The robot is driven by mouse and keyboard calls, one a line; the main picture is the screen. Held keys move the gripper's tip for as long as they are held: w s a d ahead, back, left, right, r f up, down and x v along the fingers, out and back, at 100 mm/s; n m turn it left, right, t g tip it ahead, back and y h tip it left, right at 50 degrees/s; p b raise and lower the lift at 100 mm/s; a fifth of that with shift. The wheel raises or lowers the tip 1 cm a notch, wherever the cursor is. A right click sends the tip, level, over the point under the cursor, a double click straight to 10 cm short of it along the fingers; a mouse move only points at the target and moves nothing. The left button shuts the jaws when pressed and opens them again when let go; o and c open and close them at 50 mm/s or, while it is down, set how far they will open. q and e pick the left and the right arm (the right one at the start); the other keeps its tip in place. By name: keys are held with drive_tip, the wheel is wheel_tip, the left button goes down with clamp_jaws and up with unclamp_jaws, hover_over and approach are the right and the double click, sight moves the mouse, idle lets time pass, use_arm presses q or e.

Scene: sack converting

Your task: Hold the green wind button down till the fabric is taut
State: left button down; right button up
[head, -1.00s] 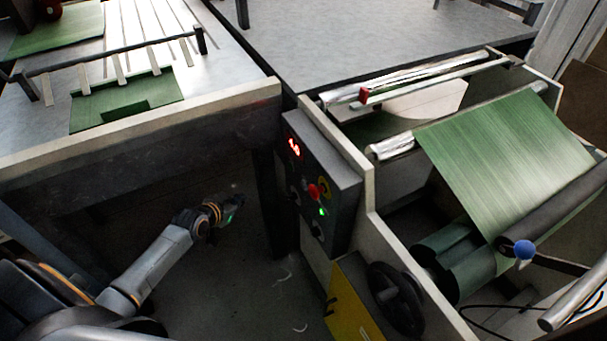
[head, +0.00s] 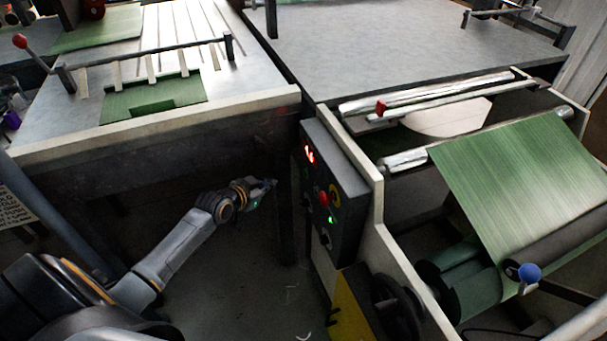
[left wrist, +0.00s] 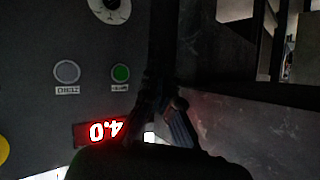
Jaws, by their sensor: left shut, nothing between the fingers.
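The dark control panel (head: 345,205) stands on the side of the winding machine. The green fabric (head: 510,165) runs as a smooth sheet over the rollers. My right gripper is out of view.
A red knob (head: 323,198) and a green light (head: 330,219) sit on the panel's face. A dark handwheel (head: 395,305) and a blue-knobbed lever (head: 529,273) are lower right. A table (head: 215,110) stands behind my left arm.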

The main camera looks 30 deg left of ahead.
sight(304, 174)
use_arm(q)
drive_tip(key=w+d, duration=0.4)
drive_tip(key=w, duration=0.1)
drive_tip(key=shift+d, duration=0.25)
drive_tip(key=shift+w, duration=0.15)
idle(1.2)
drive_tip(key=shift+w+d, duration=0.25)
drive_tip(key=shift+w, duration=0.05)
